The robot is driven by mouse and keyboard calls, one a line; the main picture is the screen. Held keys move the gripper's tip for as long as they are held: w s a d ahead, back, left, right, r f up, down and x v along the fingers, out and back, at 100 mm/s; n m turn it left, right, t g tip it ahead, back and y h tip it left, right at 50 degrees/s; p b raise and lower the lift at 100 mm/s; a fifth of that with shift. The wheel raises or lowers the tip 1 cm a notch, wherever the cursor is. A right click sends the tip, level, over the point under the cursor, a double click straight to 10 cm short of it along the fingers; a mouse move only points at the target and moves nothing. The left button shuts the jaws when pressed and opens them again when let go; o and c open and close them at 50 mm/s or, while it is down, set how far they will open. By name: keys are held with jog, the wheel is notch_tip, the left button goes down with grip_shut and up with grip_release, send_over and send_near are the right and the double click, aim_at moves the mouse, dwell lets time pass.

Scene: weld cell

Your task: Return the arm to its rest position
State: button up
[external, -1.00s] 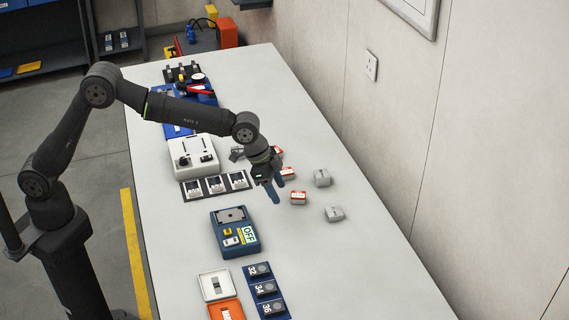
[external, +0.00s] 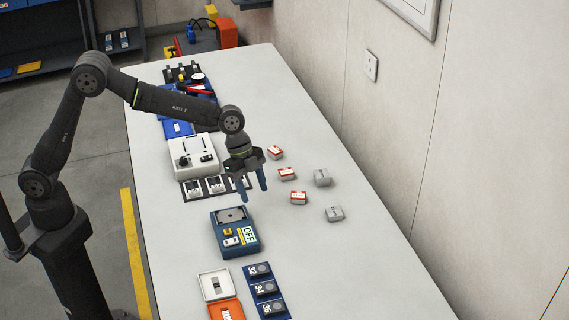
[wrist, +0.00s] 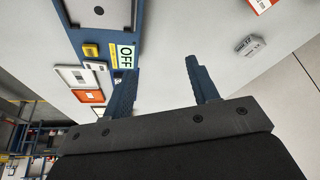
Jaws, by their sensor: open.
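My gripper (external: 252,192) hangs above the table behind the blue device with the OFF sign, in the external view. Its two blue fingers point down and stand apart with nothing between them. In the wrist view my gripper (wrist: 165,88) shows open fingers over bare table surface. My arm is bent, with its elbow raised at the left. The blue device (external: 222,246) shows an "OFF" label and a grey plate on top; it also shows in the wrist view (wrist: 72,38).
Several red-and-white or grey blocks (external: 299,198) lie right of my gripper. A white machine (external: 187,166) and a dark rack with white pieces (external: 194,189) stand left of it. A white tray (external: 203,297), an orange tray (external: 236,303) and numbered blue holders (external: 256,268) sit in front.

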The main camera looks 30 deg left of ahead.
jog(key=a+m, duration=0.1)
jog(key=s+a+m+g, duration=0.1)
jog(key=m, duration=0.1)
jog(key=a+m, duration=0.1)
jog(key=shift+s+a+r+m+g+y, duration=0.1)
jog(key=shift+s+a+m+g+y, duration=0.2)
jog(key=shift+a+g+y, duration=0.1)
jog(key=shift+w+f, duration=0.5)
jog(key=shift+w, duration=0.3)
